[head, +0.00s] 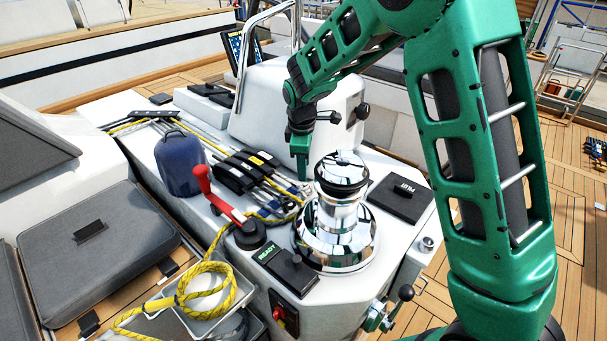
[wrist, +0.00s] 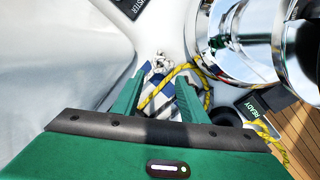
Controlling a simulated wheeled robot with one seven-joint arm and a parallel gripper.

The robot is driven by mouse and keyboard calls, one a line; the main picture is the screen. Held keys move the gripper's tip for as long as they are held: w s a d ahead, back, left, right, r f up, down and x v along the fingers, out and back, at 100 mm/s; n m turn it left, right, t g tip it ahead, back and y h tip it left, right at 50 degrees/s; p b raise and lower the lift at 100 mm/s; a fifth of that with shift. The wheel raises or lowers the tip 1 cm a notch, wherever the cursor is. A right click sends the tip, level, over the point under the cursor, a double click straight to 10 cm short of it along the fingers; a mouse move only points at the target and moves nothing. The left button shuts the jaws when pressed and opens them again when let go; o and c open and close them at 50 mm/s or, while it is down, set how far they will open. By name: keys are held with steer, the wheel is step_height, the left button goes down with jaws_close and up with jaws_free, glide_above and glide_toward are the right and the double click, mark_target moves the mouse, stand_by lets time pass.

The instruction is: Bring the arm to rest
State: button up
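My green arm (head: 480,150) rises at the right of the head view and reaches over the white cockpit console. My gripper (head: 301,176) points down just left of the chrome winch (head: 337,225). In the wrist view my gripper (wrist: 158,88) has its two green fingers spread apart. Nothing is visibly held. A yellow rope (wrist: 182,74), a blue-and-white line and a small metal fitting (wrist: 159,62) show beyond and between the fingers. I cannot tell how far above the console the fingertips are.
A red-handled lever (head: 213,190) and a blue bag-like object (head: 180,163) stand left of the winch. A black clutch bank (head: 245,172) lies between. A black PULL-type hatch (head: 397,198) lies right of the winch.

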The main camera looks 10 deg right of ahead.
steer(key=shift+r, duration=0.2)
steer(key=shift+d, duration=0.1)
steer(key=s+d+r+m+g, duration=0.1)
steer(key=s+d+r+m, duration=0.5)
steer(key=d, duration=0.5)
steer(key=s+d+r+m, duration=0.3)
steer(key=s+d+m, duration=0.1)
steer(key=s+d, duration=0.55)
steer(key=s+d+m, duration=0.2)
steer(key=s+m, duration=0.1)
steer(key=s, duration=0.5)
steer(key=s+d+r+m, duration=0.1)
steer(key=s+m, duration=0.3)
steer(key=s, duration=0.5)
steer(key=s+d+m+g, duration=0.1)
steer(key=s+d+m, duration=0.2)
steer(key=s, duration=0.5)
steer(key=shift+s+d+r+m+y, duration=0.3)
steer(key=shift+s+d+m+y, duration=0.05)
steer(key=shift+m+y, duration=0.05)
